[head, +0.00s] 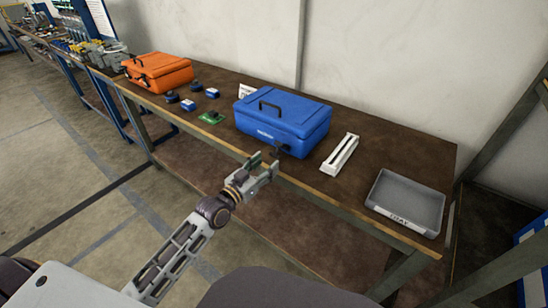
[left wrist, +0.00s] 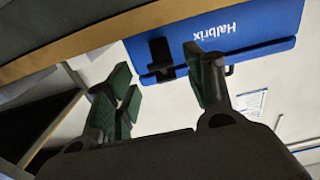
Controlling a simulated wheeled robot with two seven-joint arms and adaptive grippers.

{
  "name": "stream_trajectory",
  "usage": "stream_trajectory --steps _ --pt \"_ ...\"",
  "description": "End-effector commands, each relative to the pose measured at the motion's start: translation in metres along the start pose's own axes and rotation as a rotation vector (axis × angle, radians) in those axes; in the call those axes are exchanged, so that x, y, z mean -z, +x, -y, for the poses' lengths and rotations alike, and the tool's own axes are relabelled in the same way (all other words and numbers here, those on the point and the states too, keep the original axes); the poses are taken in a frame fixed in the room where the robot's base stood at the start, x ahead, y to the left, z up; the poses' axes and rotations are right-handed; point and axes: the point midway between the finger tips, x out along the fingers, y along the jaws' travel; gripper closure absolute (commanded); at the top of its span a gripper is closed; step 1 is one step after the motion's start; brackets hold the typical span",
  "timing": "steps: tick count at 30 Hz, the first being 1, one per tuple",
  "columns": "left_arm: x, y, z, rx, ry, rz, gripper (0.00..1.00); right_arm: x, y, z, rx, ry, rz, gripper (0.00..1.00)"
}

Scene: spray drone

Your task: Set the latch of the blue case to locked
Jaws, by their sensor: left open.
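The blue case (head: 283,121) stands closed on the brown workbench, with a black handle on its lid. Its front also shows in the left wrist view (left wrist: 225,35), with the label "Halbrix". The black latch (left wrist: 160,55) is on that front; in the head view it is a small dark shape (head: 282,149). I cannot tell the latch's setting. My left gripper (head: 264,168) is open and empty, just in front of the bench edge and a little left of the latch. In the left wrist view its green-padded fingers (left wrist: 160,77) are spread, apart from the latch.
An orange case (head: 160,72) stands further left. Several small dark and blue items (head: 189,104) and a green board (head: 211,118) lie between the cases. A white slotted holder (head: 340,154) and a grey tray (head: 376,205) are to the right. The bench's front edge (head: 330,200) runs below my left gripper.

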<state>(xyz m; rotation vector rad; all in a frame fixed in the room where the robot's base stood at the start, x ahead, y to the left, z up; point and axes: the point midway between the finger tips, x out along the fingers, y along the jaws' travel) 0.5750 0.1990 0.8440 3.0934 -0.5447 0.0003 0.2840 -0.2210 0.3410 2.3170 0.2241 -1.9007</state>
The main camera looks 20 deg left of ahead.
Motion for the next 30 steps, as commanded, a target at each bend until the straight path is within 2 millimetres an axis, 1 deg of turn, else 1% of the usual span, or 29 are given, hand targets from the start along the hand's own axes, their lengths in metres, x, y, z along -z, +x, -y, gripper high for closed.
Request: stream_trajectory --steps 6,18,24,30 --pt "0.000 0.016 0.000 0.001 -0.001 -0.001 0.46 0.005 -0.004 0.001 0.002 0.000 -0.005 1.00" --pt "0.000 0.044 0.000 0.000 -0.001 -0.001 0.46 0.007 -0.010 0.004 0.006 0.000 0.003 1.00" --pt "0.000 0.052 0.000 0.000 0.000 0.000 0.46 0.004 -0.013 0.006 0.009 0.000 0.010 1.00" --pt "0.000 0.053 0.000 0.000 0.001 0.000 0.46 0.004 -0.013 0.006 0.009 0.000 0.011 1.00"
